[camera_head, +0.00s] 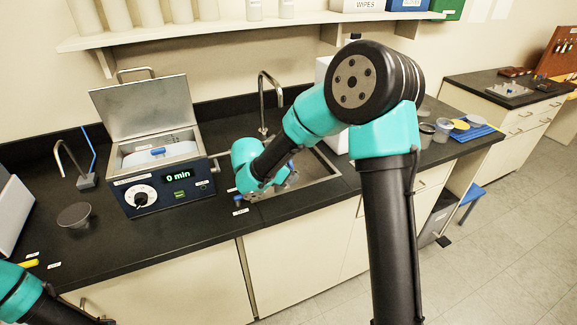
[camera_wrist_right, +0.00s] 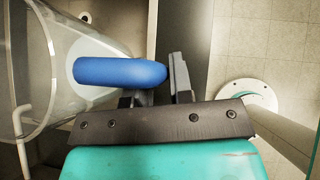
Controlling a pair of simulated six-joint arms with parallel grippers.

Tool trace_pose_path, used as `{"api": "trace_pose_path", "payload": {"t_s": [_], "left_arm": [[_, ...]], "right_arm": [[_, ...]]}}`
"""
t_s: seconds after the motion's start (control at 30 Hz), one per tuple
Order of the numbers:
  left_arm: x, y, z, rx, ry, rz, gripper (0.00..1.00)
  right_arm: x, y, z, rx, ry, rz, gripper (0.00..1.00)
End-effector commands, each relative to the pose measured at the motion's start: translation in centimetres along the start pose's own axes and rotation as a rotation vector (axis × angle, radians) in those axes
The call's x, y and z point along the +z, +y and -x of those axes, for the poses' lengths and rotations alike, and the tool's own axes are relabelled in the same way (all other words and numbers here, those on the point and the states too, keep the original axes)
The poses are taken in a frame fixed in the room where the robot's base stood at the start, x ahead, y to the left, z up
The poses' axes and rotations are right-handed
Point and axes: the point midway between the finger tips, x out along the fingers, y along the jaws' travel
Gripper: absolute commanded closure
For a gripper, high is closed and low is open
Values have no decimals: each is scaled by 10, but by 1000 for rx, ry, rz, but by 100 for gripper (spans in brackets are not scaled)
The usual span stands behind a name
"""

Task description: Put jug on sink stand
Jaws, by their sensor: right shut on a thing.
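My right gripper (camera_wrist_right: 158,80) is shut on the blue handle of the jug, and the handle (camera_wrist_right: 120,72) lies between the two dark fingers in the right wrist view. The clear jug (camera_wrist_right: 50,75) extends to the left of the handle there and is cut off by the frame edge. In the head view my right arm reaches down to the sink (camera_head: 325,180), and my wrist largely hides the jug. A bit of blue shows beside the wrist. I cannot make out the sink stand clearly. My left gripper is outside the frames; only part of its arm shows at bottom left.
An instrument box (camera_head: 160,185) with an open lid and a "0 min" display stands left of the sink. A tap (camera_head: 263,100) rises behind the sink. Tubs and a blue tray (camera_head: 475,134) are at right. The front counter has some free room.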

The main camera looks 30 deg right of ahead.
Motion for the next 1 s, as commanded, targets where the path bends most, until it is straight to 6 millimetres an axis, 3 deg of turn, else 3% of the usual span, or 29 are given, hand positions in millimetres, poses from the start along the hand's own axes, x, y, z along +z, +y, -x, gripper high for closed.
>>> {"api": "trace_pose_path", "payload": {"t_s": [0.43,1.0], "left_arm": [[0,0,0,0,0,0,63],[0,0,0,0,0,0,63]], "right_arm": [[30,72,-43,0,0,-2,100],[36,87,-53,1,0,0,100]]}}
